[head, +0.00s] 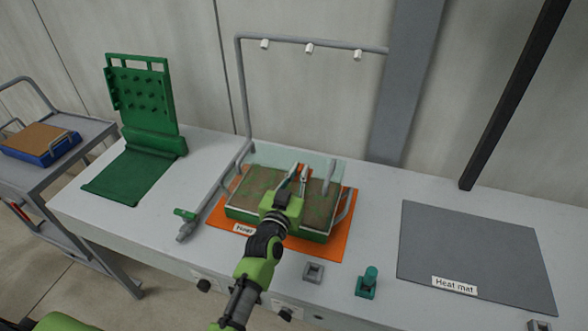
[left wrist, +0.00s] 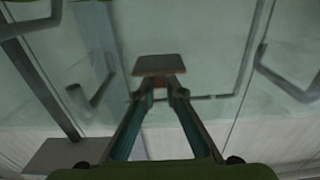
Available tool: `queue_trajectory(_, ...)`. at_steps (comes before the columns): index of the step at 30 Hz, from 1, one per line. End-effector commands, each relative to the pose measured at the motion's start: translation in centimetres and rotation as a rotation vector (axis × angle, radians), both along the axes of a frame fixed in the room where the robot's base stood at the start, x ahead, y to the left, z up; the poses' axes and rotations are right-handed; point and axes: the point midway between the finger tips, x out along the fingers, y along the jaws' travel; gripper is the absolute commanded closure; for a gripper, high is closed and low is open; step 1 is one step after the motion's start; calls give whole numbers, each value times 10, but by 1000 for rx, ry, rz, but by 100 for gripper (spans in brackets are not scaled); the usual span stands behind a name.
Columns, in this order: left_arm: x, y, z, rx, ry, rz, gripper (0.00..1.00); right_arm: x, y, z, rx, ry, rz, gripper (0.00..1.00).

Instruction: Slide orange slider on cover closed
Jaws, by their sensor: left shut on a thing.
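A clear cover (head: 268,159) sits over a green tray (head: 245,216) filled with brown growing medium. The tray stands on an orange mat (head: 333,244). My left gripper (head: 301,169) reaches over the front of the tray to the middle of the cover. In the left wrist view, its two fingers (left wrist: 160,91) converge on a small brownish-orange piece (left wrist: 158,65), which looks like the slider. The fingers are closed on it. In the head view the gripper mostly hides the slider, and I cannot tell how far it is slid. My right gripper is out of view.
A pipe frame with white nozzles (head: 309,48) stands behind the tray, and its lower pipe with a green-handled valve (head: 185,214) runs left. A green pegged stand (head: 143,95) is far left. A grey heat mat (head: 473,250) lies right. Small fittings (head: 366,283) line the front edge.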

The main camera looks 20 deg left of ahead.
Motion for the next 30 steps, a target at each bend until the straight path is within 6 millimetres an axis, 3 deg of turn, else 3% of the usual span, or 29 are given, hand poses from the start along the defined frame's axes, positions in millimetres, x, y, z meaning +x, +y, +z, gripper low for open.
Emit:
queue_trajectory(3,0,-3,-2,-4,3,-6,100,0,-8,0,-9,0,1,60)
queue_trajectory(6,0,-3,-2,-4,3,-5,100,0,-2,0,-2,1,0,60)
queue_trajectory(7,0,-3,-2,-4,4,-5,85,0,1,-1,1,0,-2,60)
queue_trajectory(9,0,-3,-2,-4,3,-5,72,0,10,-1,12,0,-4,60)
queue_trajectory(14,0,-2,-1,-3,2,-4,72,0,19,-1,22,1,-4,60)
queue_trajectory(21,-5,-2,-1,-3,2,-4,72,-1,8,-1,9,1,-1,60)
queue_trajectory(26,-29,-1,-2,-2,3,-4,72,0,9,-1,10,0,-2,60)
queue_trajectory(30,-59,0,-2,-2,4,-4,72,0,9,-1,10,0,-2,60)
